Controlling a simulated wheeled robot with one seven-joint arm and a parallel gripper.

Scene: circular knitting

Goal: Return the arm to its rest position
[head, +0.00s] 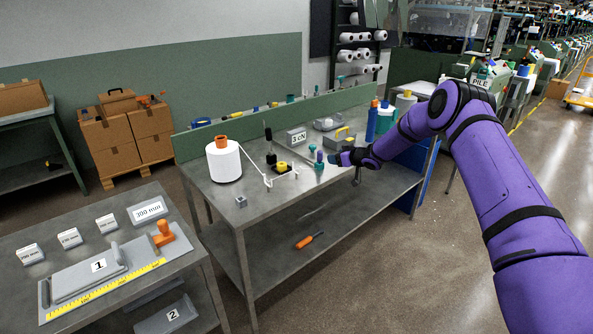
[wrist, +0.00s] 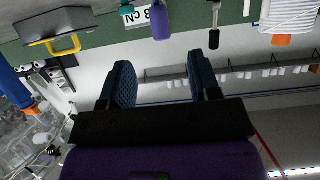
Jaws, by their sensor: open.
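My purple arm reaches in from the right in the head view. In the wrist view the two dark blue padded fingers of my gripper (wrist: 165,78) stand wide apart. Nothing is between them. The wrist picture appears upside down, with bench items along its top edge.
The bench holds a white yarn cone (head: 224,163), a black and yellow device (head: 283,168), a "3 cN" block (head: 297,136) and blue bottles (head: 372,120). A lower table (head: 190,270) stands front left. An orange-handled screwdriver (head: 306,242) lies on the bench's lower shelf.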

